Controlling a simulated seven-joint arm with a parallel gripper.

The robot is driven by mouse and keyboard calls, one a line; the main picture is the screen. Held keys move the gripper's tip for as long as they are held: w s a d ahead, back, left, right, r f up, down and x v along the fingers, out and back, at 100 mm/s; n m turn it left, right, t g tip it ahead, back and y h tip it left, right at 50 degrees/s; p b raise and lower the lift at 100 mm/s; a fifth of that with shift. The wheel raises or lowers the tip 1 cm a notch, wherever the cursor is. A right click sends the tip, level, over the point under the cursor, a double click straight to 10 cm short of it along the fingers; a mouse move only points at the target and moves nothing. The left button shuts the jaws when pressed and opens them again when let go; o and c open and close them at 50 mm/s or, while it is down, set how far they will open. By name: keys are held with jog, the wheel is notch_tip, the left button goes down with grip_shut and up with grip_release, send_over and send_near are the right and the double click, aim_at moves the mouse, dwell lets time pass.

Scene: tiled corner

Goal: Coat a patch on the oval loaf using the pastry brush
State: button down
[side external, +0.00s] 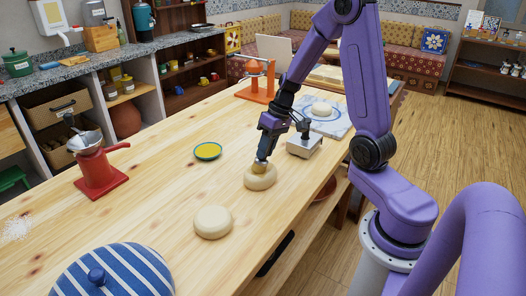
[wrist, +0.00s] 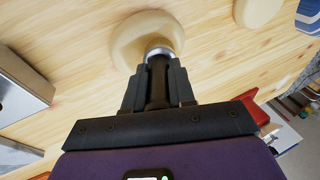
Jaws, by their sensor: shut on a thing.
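My gripper (side external: 264,143) is shut on the pastry brush and points down over a pale loaf (side external: 260,178) near the table's middle. In the wrist view, the brush's dark handle (wrist: 157,88) sits between the fingers, with its metal collar (wrist: 159,52) at the loaf (wrist: 135,40). The brush head (side external: 259,167) is on or just above the loaf's top; contact is unclear and the bristles are mostly hidden. A second pale loaf (side external: 213,222) lies nearer the camera. I cannot tell for certain which is the oval one. A teal-rimmed dish (side external: 208,151) with yellow contents is behind.
A grey metal box (side external: 304,145) stands close right of my gripper. A third dough piece (side external: 321,109) rests on a patterned board (side external: 343,126). Table between is clear.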

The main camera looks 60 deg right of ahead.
jog(key=d, duration=0.5)
notch_tip(320, 180, up, 8)
jog(key=shift+a, duration=0.15)
dwell(0.5)
jog(key=shift+w, duration=0.15)
dwell(0.4)
